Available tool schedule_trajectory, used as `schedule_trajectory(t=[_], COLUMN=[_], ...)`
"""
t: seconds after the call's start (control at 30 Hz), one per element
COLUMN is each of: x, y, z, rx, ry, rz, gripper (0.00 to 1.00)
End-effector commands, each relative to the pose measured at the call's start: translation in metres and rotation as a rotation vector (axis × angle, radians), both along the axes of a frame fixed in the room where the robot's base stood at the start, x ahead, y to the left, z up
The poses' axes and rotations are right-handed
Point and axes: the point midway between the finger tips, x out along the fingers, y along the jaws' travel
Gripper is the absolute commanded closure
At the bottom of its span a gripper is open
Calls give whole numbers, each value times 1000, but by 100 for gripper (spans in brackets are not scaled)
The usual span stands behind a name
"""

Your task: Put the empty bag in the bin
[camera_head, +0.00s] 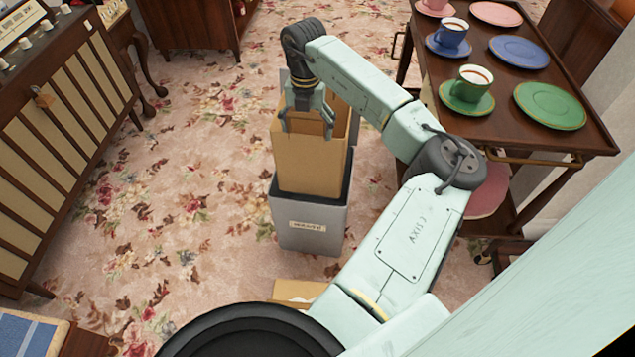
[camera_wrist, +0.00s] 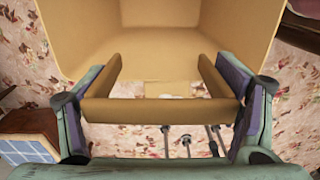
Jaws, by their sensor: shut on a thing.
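The brown paper bag (camera_head: 308,165) hangs upright from my gripper (camera_head: 307,122), with its base at the mouth of the grey bin (camera_head: 312,226). I cannot tell whether the base is just above or slightly inside the dark rim. A grey upright panel (camera_head: 355,122), apparently the bin's raised lid, shows behind the bag. In the wrist view my gripper's fingers press the two ends of the bag's handle (camera_wrist: 160,111). The bag's inside (camera_wrist: 180,50) looks empty; the bin is hidden there.
A dark wooden trolley (camera_head: 548,130) with cups and plates stands to the right, close to my arm. A slatted wooden cabinet (camera_head: 60,140) is on the left. A tan object (camera_head: 298,291) lies near my base. Floral carpet (camera_head: 190,200) is clear left of the bin.

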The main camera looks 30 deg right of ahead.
Motion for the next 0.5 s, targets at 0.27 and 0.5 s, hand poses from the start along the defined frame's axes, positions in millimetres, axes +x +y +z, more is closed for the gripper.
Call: schedule_trajectory(t=[0.27, 0.5], x=[0, 0], y=[1, 1], z=[-97, -165], rx=[1, 1], ry=[1, 1], rz=[1, 1], gripper=[60, 60])
